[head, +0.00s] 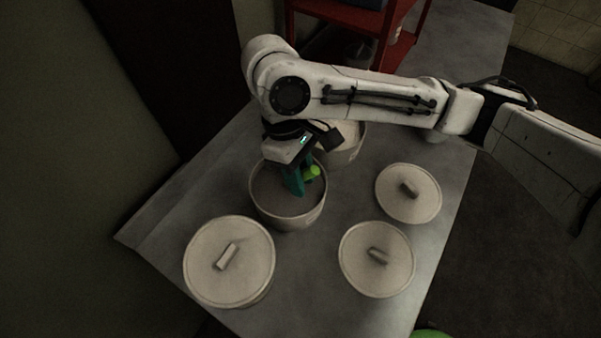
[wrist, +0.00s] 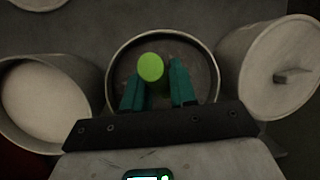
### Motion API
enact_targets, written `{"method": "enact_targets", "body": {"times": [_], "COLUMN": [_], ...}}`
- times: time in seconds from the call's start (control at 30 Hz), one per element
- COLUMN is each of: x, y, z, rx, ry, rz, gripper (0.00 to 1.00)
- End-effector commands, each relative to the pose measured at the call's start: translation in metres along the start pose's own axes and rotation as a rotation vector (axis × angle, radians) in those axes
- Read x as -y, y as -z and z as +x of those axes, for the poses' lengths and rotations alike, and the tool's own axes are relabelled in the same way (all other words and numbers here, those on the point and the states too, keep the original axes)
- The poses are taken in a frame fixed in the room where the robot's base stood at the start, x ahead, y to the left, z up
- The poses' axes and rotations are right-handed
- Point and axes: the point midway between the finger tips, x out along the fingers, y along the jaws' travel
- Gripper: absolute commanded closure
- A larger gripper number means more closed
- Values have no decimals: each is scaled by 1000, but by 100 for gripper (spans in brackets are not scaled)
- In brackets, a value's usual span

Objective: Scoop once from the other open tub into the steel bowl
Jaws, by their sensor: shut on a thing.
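My gripper (head: 297,182) reaches down into an open tub (head: 262,208) with dark contents. It is shut on a scoop with a bright green handle (head: 312,172). In the wrist view the round green handle end (wrist: 150,67) shows between the teal fingers of my gripper (wrist: 157,85), over the same tub (wrist: 109,72). The scoop's head is hidden, so I cannot tell whether it touches the contents. A second open tub (head: 350,146) with pale contents stands behind, partly covered by my arm; it is at left in the wrist view (wrist: 45,108). I see no steel bowl.
A lidded tub (head: 230,262) stands at the front left, close to the dark tub. A red shelf (head: 405,40) stands behind. A green thing (head: 430,333) shows at the bottom edge.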

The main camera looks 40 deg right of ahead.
Motion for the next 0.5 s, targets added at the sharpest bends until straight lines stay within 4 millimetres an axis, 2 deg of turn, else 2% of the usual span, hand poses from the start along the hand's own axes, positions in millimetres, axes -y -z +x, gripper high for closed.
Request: {"method": "enact_targets", "body": {"times": [0.5], "x": [4], "y": [-9], "z": [-27], "rx": [0], "ry": [0], "rz": [0], "gripper": [100]}}
